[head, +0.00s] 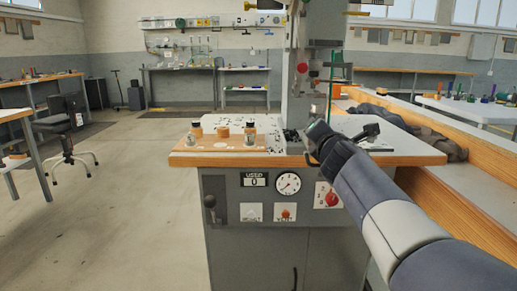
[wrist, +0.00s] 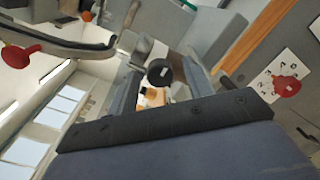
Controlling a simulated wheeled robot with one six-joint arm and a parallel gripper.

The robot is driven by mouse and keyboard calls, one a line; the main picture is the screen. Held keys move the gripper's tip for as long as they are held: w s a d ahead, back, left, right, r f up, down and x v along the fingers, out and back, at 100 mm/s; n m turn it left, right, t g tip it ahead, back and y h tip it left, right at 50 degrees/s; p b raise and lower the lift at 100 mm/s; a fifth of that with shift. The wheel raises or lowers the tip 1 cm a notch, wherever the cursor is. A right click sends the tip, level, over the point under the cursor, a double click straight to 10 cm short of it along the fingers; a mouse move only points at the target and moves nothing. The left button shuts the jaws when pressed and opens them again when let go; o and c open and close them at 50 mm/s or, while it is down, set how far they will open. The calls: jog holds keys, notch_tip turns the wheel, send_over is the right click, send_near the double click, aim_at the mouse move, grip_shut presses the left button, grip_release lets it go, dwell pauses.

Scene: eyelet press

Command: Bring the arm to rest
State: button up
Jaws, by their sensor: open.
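My arm reaches in from the lower right in the head view, over the right part of the press bench (head: 420,155). Nothing is seen held.
A wooden-edged ledge (head: 455,190) lies right. The floor (head: 120,220) at left is open.

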jog(key=s+p, duration=0.1)
jog(key=s, duration=0.9)
jog(key=w+m+y+p, duration=0.1)
jog(key=w+m+p, duration=0.8)
jog(key=m, duration=1.1)
jog(key=shift+w+p, duration=0.35)
jog(key=shift+w, duration=0.2)
dwell(0.4)
